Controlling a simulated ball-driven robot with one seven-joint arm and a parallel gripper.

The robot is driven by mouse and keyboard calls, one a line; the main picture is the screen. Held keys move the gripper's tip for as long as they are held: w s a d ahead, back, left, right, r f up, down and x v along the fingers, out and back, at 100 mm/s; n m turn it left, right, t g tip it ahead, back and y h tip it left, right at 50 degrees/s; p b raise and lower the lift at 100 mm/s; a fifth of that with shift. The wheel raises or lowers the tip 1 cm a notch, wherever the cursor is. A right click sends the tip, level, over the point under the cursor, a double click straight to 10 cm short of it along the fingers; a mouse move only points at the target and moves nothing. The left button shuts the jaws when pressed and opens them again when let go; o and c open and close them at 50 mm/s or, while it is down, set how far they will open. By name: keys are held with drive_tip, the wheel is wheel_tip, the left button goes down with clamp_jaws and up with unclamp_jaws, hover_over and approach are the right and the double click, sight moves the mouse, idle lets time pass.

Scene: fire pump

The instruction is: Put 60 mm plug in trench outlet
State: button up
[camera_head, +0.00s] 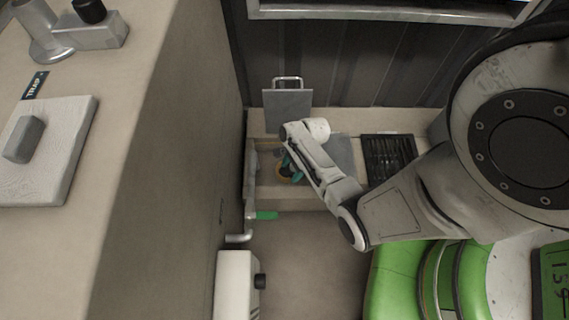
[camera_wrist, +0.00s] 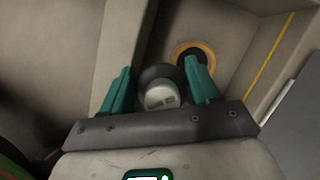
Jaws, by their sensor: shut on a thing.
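My gripper (camera_wrist: 158,68) has teal fingers and is shut on the plug (camera_wrist: 160,95), a dark round piece with a pale grey cap. The trench outlet (camera_wrist: 196,43) is a dark round opening with an orange-tan ring in the wrist view. It lies just beyond the plug, near the right finger, and the plug looks apart from it. In the head view the orange ring (camera_head: 281,173) shows in the trench beside my wrist, partly covered. The teal fingers are mostly hidden there by my arm, and the plug cannot be made out.
The trench wall (camera_head: 250,172) stands close to the left of the gripper. An upright grey lid (camera_head: 288,108) with a handle is behind, and a black grate (camera_head: 388,158) lies to the right.

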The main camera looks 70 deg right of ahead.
drive_tip(key=w+d+f+b, duration=0.1)
drive_tip(key=f, duration=0.1)
drive_tip(key=w+d+f+b, duration=0.1)
drive_tip(key=f+b, duration=0.1)
drive_tip(key=w+d+f+b, duration=0.1)
drive_tip(key=d, duration=0.1)
drive_tip(key=shift+w+f+b, duration=0.3)
drive_tip(key=shift+f+b, duration=0.1)
drive_tip(key=f+b, duration=0.2)
drive_tip(key=f, duration=0.1)
drive_tip(key=shift+w+d+f+b, duration=0.2)
drive_tip(key=shift+f+b, duration=0.1)
